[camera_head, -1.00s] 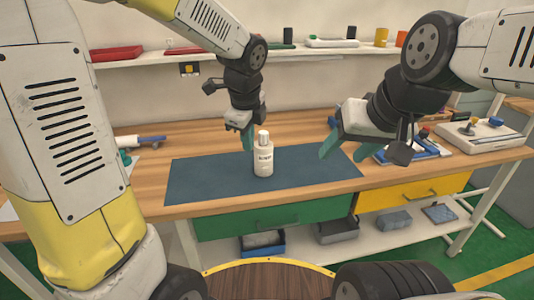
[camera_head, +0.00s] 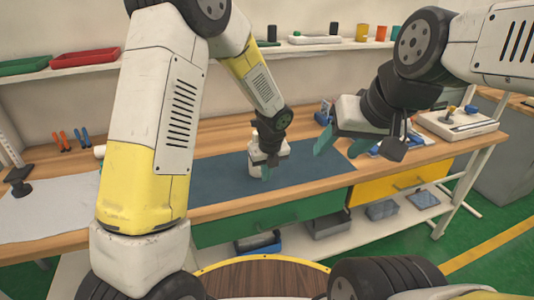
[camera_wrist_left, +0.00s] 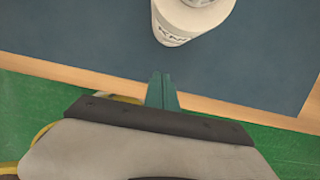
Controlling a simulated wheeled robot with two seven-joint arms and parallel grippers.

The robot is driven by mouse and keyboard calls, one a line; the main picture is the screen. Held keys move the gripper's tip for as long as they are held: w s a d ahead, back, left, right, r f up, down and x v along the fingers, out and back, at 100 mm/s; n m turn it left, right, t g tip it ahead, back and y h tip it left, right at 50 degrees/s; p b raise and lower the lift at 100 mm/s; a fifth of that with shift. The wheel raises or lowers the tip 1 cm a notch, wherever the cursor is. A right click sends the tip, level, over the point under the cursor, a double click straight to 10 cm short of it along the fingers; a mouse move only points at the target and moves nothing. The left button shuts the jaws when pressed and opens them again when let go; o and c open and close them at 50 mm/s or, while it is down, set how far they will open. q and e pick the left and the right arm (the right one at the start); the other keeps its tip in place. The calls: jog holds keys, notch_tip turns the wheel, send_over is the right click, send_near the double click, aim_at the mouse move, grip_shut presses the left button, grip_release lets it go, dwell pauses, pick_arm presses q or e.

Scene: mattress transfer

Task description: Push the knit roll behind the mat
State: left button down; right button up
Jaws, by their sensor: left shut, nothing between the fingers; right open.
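The knit roll (camera_head: 254,160) is white, stands upright like a labelled bottle on the dark blue mat (camera_head: 310,168), and is partly hidden by my left gripper (camera_head: 266,174) in the head view. In the left wrist view the roll (camera_wrist_left: 178,24) shows at the top with part of its lettering. My left gripper (camera_wrist_left: 162,90) is shut and empty, on the near side of the roll; a gap separates its tips from the roll in the wrist view. The mat (camera_wrist_left: 90,35) also shows there. My right gripper (camera_head: 326,138) is open and empty, to the right of the roll.
The wooden bench (camera_head: 225,139) has a green drawer (camera_head: 270,219) and a yellow drawer (camera_head: 400,183) below its front edge. A white device (camera_head: 455,123) stands at right. Red and green trays sit on the shelf behind. The mat right of the roll is clear.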

aim_at(255, 172)
pick_arm(q)
jog(key=shift+w+a+r, duration=0.1)
jog(key=shift+w+a, duration=0.1)
jog(key=shift+w, duration=0.4)
jog(key=shift+w+a+f, duration=0.1)
jog(key=shift+w+a, duration=0.15)
jog(key=shift+w, duration=0.4)
jog(key=shift+w+a+r, duration=0.1)
jog(key=shift+w+a, duration=0.1)
jog(key=shift+w, duration=0.4)
